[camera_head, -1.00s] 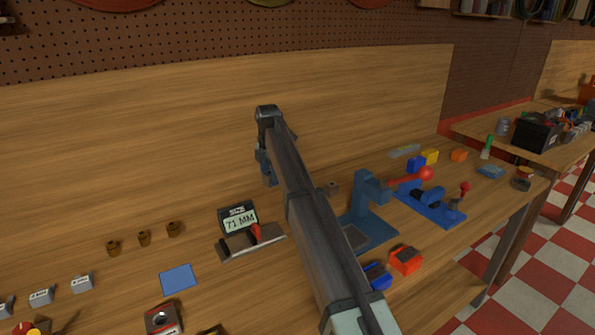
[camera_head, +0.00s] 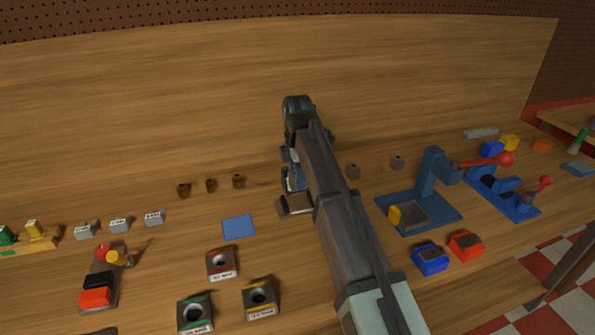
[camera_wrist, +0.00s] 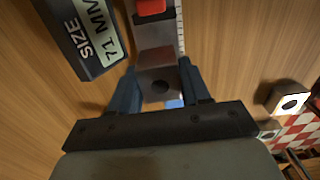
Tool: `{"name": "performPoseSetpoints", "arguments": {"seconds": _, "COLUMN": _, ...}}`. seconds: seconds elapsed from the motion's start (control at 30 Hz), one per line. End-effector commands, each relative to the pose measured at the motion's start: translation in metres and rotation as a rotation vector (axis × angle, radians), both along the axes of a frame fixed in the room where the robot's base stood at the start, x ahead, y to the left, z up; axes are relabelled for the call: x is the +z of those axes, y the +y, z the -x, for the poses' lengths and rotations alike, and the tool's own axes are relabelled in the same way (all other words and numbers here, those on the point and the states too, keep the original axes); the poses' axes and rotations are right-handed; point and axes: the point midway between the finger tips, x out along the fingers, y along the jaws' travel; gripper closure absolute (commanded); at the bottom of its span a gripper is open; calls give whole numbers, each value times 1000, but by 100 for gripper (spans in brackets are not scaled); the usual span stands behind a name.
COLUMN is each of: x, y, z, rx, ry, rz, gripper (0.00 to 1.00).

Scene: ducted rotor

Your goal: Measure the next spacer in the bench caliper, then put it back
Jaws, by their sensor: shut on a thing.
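My gripper (camera_head: 292,183) is low over the bench caliper (camera_head: 296,208), and my arm hides much of the caliper in the head view. The caliper (camera_wrist: 181,28) lies just beyond, with a red part and a ruled edge. Its display (camera_wrist: 88,38) reads SIZE 71 MM. I cannot tell whether the spacer touches the caliper jaws.
A blue mat (camera_head: 238,227) lies left of the caliper. Three brown cylinders (camera_head: 211,185) stand behind it. Red, green and yellow holed blocks (camera_head: 260,298) are in front. A blue press (camera_head: 432,185) with a red-knobbed lever stands right of my arm.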

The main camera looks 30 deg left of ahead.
Motion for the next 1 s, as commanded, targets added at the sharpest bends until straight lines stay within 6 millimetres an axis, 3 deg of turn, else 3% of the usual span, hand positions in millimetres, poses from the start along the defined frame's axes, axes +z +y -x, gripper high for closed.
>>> {"name": "performPoseSetpoints", "arguments": {"seconds": 0.57, "x": -2, "y": 0, "z": 0, "rx": -17, "ry": 0, "rz": 0, "gripper": 86}}
{"name": "performPoseSetpoints", "arguments": {"seconds": 1.0, "x": -32, "y": 0, "z": 0, "rx": -17, "ry": 1, "rz": 1, "gripper": 86}}
